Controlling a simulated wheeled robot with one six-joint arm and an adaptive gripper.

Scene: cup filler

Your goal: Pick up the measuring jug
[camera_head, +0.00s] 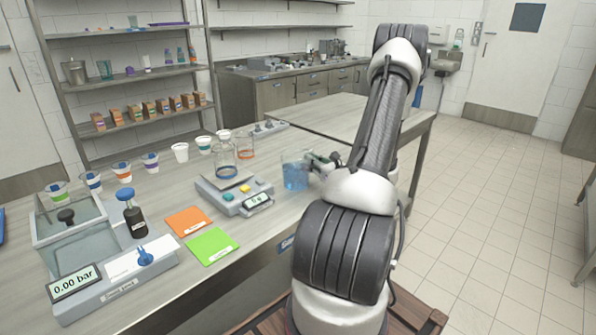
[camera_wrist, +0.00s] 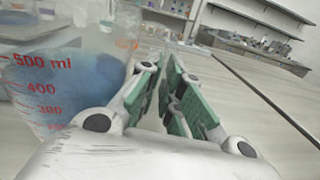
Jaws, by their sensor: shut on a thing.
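The measuring jug (camera_head: 295,176) is clear, holds blue liquid and stands upright at the table's front edge, right of the scale. In the wrist view the jug (camera_wrist: 62,85) fills the left side, with red marks up to 500 ml. My gripper (camera_head: 320,161) is at the jug's right side. In the wrist view my gripper (camera_wrist: 168,88) has its green-padded fingers close together beside the jug wall, shut on it, likely at the handle. The handle itself is hard to make out between the pads. I cannot tell whether the jug's base touches the table.
An orange card (camera_head: 188,221) and a green card (camera_head: 212,246) lie in front. Several cups line the table's back left. The table (camera_head: 345,122) behind my arm is clear.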

